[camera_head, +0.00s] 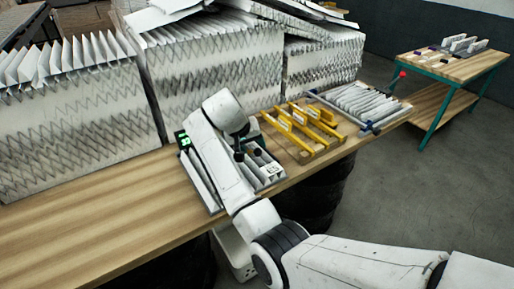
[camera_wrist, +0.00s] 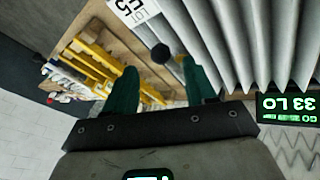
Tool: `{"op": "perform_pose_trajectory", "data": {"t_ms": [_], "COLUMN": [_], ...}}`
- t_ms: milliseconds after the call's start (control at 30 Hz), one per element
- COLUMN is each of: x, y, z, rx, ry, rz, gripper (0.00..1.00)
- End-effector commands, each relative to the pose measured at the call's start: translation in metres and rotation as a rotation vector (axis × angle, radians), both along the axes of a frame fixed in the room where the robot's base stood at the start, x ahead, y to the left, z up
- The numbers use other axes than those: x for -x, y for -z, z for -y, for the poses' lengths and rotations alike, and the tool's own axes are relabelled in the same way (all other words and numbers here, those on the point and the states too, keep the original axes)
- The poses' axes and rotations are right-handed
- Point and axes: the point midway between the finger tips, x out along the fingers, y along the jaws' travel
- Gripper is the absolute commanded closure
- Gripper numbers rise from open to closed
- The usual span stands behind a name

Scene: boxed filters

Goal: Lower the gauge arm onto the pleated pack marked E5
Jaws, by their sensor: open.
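In the wrist view my gripper (camera_wrist: 160,68) is open, its two dark green fingers apart. A round black knob (camera_wrist: 161,53) shows between and just beyond the fingertips; I cannot tell whether they touch it. It may be the gauge arm's end; the rest of that arm is not clear. A grey-white pleated pack (camera_wrist: 245,45) lies to the right, with a white label (camera_wrist: 135,10) beside it, cut off by the frame. In the head view the pack sits in a grey tray (camera_head: 209,201) with a label (camera_head: 272,170) that seems to read E5. My wrist hides part of it.
A green-lit display (camera_head: 183,139) stands at the tray's left; it also shows in the wrist view (camera_wrist: 287,104). Yellow bars (camera_head: 312,125) on a wooden board are close on the right. Large pleated filters (camera_head: 215,65) stand behind. The bench's left front (camera_head: 90,225) is clear.

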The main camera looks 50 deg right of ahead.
Motion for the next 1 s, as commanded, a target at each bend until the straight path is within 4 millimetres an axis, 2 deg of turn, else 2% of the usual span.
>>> {"op": "perform_pose_trajectory", "data": {"t_ms": [133, 300, 700, 1000], "x": [0.0, -0.002, -0.002, -0.002], "y": [0.021, 0.036, 0.041, 0.041], "z": [0.012, 0.021, 0.024, 0.024], "rx": [-0.003, -0.001, 0.0, 0.0], "ry": [0.001, 0.0, -0.002, -0.002], "rz": [-0.003, -0.002, 0.001, 0.001], "gripper": [0.45, 0.45, 0.46, 0.74]}}
